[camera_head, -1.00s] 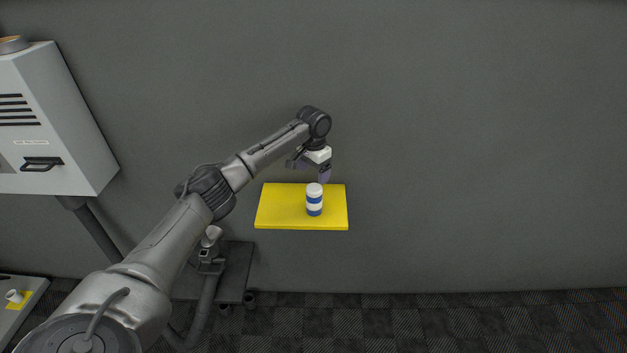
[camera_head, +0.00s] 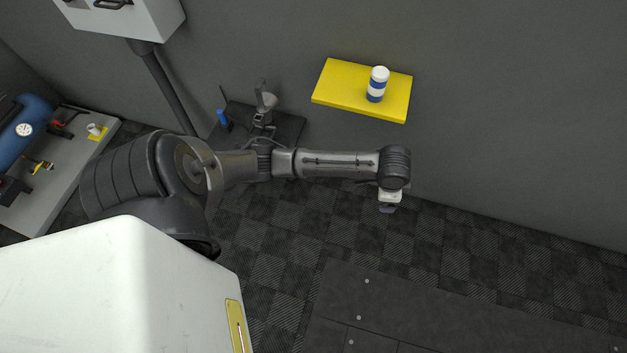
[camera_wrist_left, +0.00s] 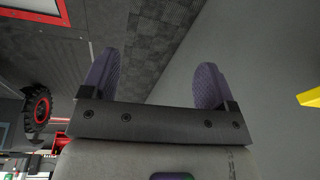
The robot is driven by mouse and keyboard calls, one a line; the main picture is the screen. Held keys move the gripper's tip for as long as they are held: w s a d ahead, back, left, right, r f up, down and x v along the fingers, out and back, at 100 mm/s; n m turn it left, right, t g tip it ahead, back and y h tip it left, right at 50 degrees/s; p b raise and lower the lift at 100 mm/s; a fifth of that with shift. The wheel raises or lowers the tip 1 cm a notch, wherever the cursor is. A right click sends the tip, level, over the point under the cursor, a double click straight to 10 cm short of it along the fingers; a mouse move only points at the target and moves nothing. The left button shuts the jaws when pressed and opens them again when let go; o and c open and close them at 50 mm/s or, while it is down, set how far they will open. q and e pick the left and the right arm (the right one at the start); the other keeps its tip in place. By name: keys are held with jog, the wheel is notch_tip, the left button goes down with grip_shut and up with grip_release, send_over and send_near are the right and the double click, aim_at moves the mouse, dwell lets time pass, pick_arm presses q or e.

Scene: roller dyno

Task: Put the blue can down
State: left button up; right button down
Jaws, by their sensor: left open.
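The blue can (camera_head: 377,85), blue and white banded with a white top, stands upright on the yellow shelf (camera_head: 335,80) on the grey wall. My left gripper (camera_head: 387,209) is below and in front of the shelf, apart from the can, over the floor. In the left wrist view its two purple fingers (camera_wrist_left: 158,80) are spread apart with nothing between them. The can is not in the left wrist view; only a corner of the yellow shelf (camera_wrist_left: 311,98) shows at the right edge. My right gripper is in no view.
A small dark stand (camera_head: 285,125) with a blue cylinder (camera_head: 222,118) is against the wall. A grey bench (camera_head: 55,190) with a blue tank (camera_head: 25,130) and a white cup (camera_head: 95,129) is at left. A grey cabinet (camera_head: 150,18) is at upper left. The floor at right is clear.

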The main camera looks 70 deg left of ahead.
pick_arm(q)
jog(key=s+d+f+t+h, duration=0.1)
jog(key=s+d, duration=0.3)
jog(key=s, duration=0.2)
jog(key=s+d+f, duration=0.1)
jog(key=s+d, duration=0.2)
jog(key=s, duration=0.4)
jog(key=s+r+n, duration=0.2)
jog(key=s+n, duration=0.1)
jog(key=s, duration=0.7)
jog(key=shift+t+y, duration=0.3)
jog(key=shift+y, duration=0.1)
jog(key=shift+s+r, duration=0.1)
notch_tip(320, 180, up, 30)
jog(key=p, duration=3)
